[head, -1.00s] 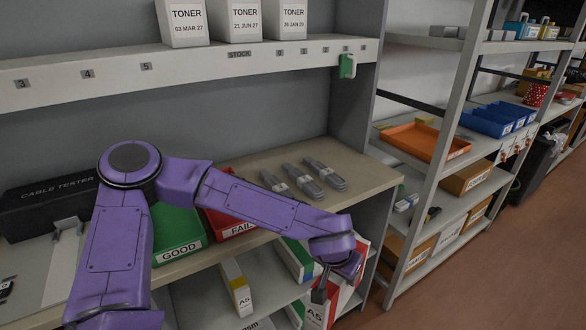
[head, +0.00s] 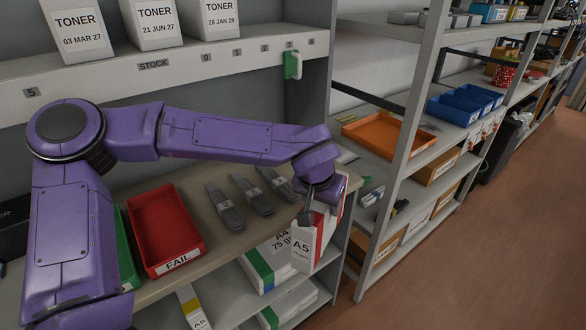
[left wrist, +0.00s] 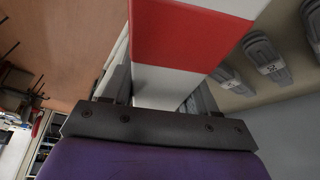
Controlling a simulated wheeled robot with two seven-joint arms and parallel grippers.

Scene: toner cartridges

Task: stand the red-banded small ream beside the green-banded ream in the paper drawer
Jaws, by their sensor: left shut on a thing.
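My left gripper (head: 310,208) is shut on the red-banded small ream, marked A5 (head: 302,250). It holds the ream upright from above, in front of the counter's right end. In the left wrist view, the ream's white body and red band (left wrist: 190,38) fill the space between the fingers (left wrist: 163,100). A green-banded ream marked A4 (head: 262,268) lies below the counter, left of the held ream and partly hidden by it. Another green-banded ream (head: 268,317) shows lower at the bottom edge. I cannot tell which one the task names, and the drawer's outline is unclear. My right gripper is out of view.
A yellow-banded A5 ream (head: 192,306) stands low at left. A red FAIL bin (head: 166,228) and several grey devices (head: 258,200) sit on the counter (head: 215,243) above. A shelf post (head: 385,190) stands right of the held ream. Open floor (head: 480,240) lies further right.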

